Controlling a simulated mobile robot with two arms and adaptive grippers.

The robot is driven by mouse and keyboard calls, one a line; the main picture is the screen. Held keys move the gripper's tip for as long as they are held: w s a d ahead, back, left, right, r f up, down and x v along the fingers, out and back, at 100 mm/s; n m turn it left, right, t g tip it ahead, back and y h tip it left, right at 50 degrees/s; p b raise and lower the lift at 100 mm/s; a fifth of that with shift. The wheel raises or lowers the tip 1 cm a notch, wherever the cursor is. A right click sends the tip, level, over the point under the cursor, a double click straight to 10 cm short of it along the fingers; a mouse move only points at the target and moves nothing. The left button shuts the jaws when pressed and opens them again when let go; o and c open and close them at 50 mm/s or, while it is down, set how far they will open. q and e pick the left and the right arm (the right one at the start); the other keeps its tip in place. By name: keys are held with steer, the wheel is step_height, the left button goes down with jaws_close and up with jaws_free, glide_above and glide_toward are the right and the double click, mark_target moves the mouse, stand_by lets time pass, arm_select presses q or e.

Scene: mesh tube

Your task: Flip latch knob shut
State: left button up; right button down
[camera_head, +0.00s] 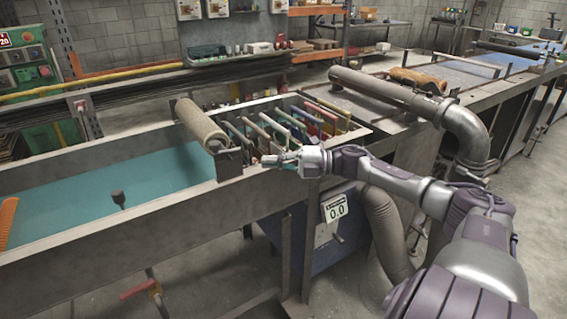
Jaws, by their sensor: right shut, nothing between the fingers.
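My right gripper (273,161) is shut and empty at the front rim of the long trough. Its fingertips point left, just right of a dark metal bracket (229,163) at the near end of a tan mesh roller (201,127). Small parts between the fingertips and the bracket are too small to make out, so I cannot tell which is the latch knob or how it stands. A dark knob on a short stem (118,197) stands upright in the trough at left, well apart from the gripper. My left gripper is not in view.
The trough (120,242) has a teal floor (90,195). Several coloured plates (305,121) stand in a rack just behind my right gripper. A thick metal pipe (400,97) bends down at right.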

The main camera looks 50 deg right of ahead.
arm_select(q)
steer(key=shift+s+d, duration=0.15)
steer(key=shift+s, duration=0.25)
arm_select(e)
steer(key=v, duration=0.3)
steer(key=shift+w+d+r, duration=0.1)
